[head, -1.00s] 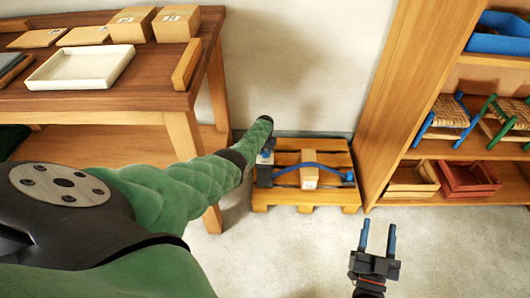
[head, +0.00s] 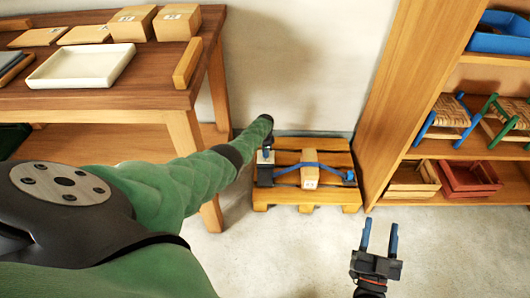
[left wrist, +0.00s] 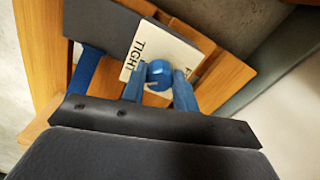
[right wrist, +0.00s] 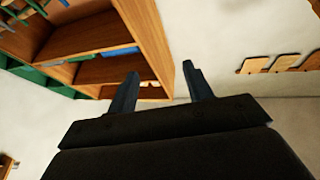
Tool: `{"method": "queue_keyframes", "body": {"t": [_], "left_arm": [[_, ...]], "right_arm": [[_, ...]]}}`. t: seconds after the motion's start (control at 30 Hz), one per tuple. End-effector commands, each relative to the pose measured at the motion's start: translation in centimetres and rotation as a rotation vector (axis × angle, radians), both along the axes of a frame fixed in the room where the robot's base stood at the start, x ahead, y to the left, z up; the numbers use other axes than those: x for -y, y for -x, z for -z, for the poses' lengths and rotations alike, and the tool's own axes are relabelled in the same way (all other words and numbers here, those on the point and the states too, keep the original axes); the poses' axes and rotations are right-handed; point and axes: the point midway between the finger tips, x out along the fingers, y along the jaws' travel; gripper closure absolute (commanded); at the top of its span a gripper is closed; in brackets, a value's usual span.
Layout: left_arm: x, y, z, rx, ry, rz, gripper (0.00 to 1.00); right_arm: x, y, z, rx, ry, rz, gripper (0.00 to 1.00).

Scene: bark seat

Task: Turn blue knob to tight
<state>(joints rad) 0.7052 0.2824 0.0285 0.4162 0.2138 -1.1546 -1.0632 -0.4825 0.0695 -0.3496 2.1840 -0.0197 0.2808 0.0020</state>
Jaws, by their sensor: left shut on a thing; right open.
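The blue knob (left wrist: 158,75) sits on a white plate (left wrist: 150,52) lettered TIGHT in the left wrist view. My left gripper (left wrist: 160,88) is shut on the knob, one blue finger on each side. In the head view my left gripper (head: 267,146) reaches down to the pallet's left end and mostly hides the knob. A blue strap (head: 292,168) runs across a small cardboard box (head: 309,179) on the wooden pallet (head: 284,196). My right gripper (head: 379,240) is open and empty above the floor; it also shows in the right wrist view (right wrist: 158,85).
A wooden table (head: 120,101) with a white tray (head: 82,68) and boxes stands at left, beside my left arm. A wooden shelf (head: 395,90) with small stools and crates stands right of the pallet. The floor in front is clear.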

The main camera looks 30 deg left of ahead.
Motion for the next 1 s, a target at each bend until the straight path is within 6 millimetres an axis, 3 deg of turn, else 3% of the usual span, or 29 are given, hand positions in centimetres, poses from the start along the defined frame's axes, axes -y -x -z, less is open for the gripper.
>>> {"method": "queue_keyframes", "body": {"t": [0.2,0.5,0.73,1.0], "left_arm": [[-0.1,0.1,0.2,-0.003,-0.001,0.198,0.93],[-0.1,0.0,0.2,-0.003,0.000,0.421,0.93],[-0.1,-0.1,0.2,-0.002,0.001,0.521,0.93],[-0.2,-0.1,0.1,-0.002,0.000,0.565,0.93]], "right_arm": [[0.2,0.4,-4.5,0.129,-0.031,0.005,0.49],[0.8,1.6,-8.2,0.257,-0.064,0.014,0.49],[1.1,2.3,-10.1,0.324,-0.081,0.017,0.49],[1.2,2.6,-10.9,0.353,-0.088,0.018,0.49]]}}
